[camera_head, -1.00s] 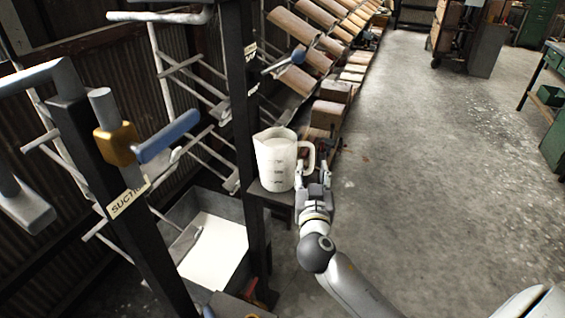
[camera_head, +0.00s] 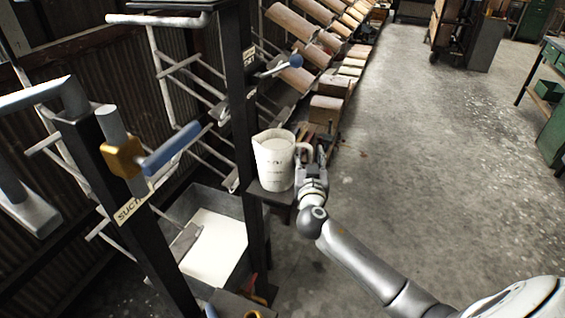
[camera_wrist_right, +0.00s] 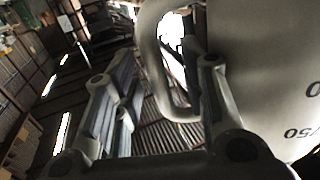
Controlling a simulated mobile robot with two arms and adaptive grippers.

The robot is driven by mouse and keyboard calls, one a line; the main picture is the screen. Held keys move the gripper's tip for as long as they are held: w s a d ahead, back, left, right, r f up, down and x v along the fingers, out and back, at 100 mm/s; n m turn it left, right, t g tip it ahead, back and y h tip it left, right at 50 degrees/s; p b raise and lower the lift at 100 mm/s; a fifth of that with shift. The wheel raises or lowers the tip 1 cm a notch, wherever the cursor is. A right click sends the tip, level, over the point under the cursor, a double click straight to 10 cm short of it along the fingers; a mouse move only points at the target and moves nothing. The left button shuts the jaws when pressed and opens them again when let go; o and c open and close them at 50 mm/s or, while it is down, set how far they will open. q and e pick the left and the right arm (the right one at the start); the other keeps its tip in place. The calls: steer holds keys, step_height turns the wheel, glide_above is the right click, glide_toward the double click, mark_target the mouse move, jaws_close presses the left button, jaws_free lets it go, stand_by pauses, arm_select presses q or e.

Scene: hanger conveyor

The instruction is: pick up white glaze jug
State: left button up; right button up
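The white glaze jug (camera_head: 274,162), with dark measuring marks, stands upright on a small dark shelf (camera_head: 271,194). Its handle (camera_head: 305,152) faces right, toward my right gripper (camera_head: 312,160). In the right wrist view, the jug body (camera_wrist_right: 268,60) fills the right side, and the handle (camera_wrist_right: 157,62) shows between the two spread fingers of my right gripper (camera_wrist_right: 165,85). The fingers are open, and I see no clear contact with the handle. The exact depth of the fingers around it is hard to tell. My left gripper is out of view.
A dark upright post (camera_head: 245,120) stands just left of the jug. Below left is a grey bin (camera_head: 172,212) with white liquid. Racks with tiles (camera_head: 292,22) run behind. A blue-handled valve (camera_head: 170,150) is at left. Open concrete floor (camera_head: 420,180) lies right.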

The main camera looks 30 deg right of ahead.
jaws_close()
stand_by(0.4)
steer(key=shift+w+r, duration=0.15)
steer(key=shift+r, duration=0.05)
